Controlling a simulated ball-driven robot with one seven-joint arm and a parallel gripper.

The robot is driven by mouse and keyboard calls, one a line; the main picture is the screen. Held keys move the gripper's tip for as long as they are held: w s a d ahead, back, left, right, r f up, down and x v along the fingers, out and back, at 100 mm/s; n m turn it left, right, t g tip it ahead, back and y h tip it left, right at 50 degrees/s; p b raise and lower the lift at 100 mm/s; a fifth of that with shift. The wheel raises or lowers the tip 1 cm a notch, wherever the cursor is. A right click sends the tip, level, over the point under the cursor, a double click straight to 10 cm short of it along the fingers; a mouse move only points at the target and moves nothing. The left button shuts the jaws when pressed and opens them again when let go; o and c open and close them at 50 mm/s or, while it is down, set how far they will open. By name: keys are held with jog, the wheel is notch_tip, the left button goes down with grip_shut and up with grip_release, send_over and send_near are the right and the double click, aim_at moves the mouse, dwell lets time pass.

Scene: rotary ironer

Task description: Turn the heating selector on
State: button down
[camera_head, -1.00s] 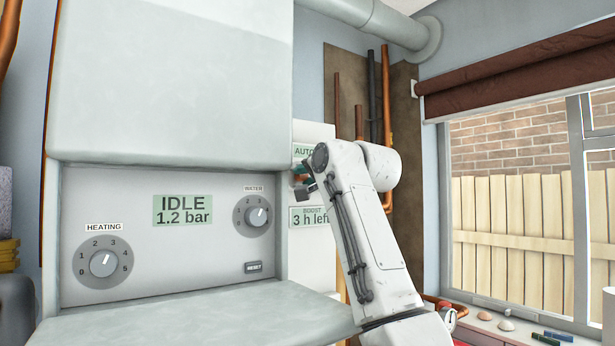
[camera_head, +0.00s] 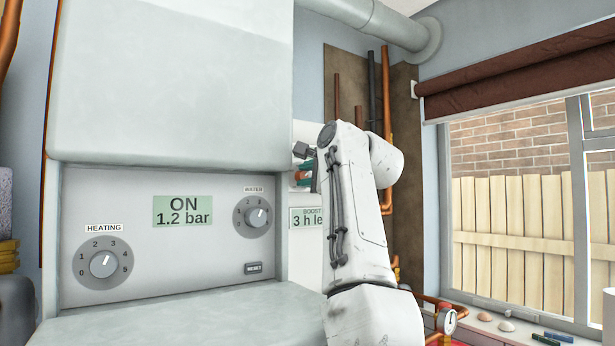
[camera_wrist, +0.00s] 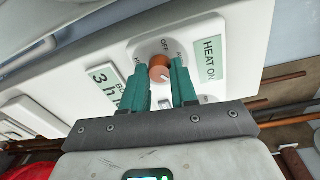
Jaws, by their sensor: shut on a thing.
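The heating selector is an orange-brown round knob (camera_wrist: 159,62) on a white control panel, seen in the wrist view. Small labels surround it, at least one reading OFF; the others are partly covered. A green display (camera_wrist: 209,60) beside it reads HEAT ON. My gripper (camera_wrist: 160,76) has its two teal fingers on either side of the knob and is shut on it.
The boiler display (camera_head: 183,211) reads ON and 1.2 bar. The boiler has a HEATING dial (camera_head: 104,264), a WATER dial (camera_head: 253,214) and a RESET button (camera_head: 253,268). A BOOST display (camera_head: 307,219) sits below my gripper. Copper pipes (camera_head: 386,125) run behind my arm.

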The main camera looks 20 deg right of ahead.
jog(key=shift+f+m, duration=0.15)
jog(key=shift+m, duration=0.35)
jog(key=shift+d, duration=0.1)
jog(key=c, duration=0.9)
grip_release()
jog(key=shift+b+v, duration=2.7)
jog(key=shift+v, duration=2.65)
